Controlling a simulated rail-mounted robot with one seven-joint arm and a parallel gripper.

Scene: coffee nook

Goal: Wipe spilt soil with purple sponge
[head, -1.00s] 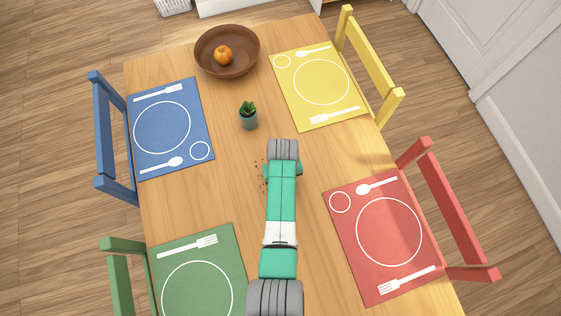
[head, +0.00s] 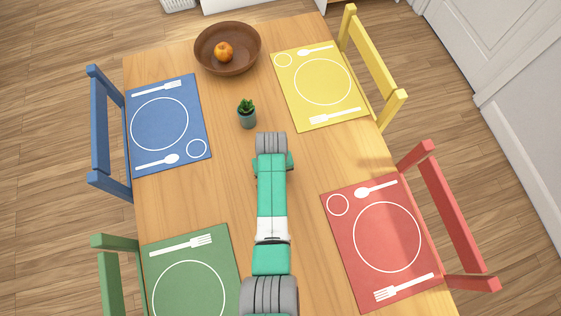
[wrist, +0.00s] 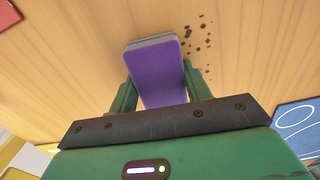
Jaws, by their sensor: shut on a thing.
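The purple sponge (wrist: 157,78) is held between the two green fingers of my gripper (wrist: 160,88) in the wrist view. Its purple face is towards the camera and a grey layer shows at its far edge. Dark crumbs of spilt soil (wrist: 203,35) lie on the wooden table just beyond and to the right of the sponge in the wrist view. I cannot tell whether the sponge touches the table. In the head view my arm hides the gripper, the sponge and the soil.
A small potted plant (head: 247,114) stands just beyond my arm. A brown bowl (head: 228,64) with an orange fruit is at the far end. Blue (head: 168,125), yellow (head: 318,85), red (head: 385,240) and green (head: 192,275) placemats lie around the table (head: 215,195), with chairs outside.

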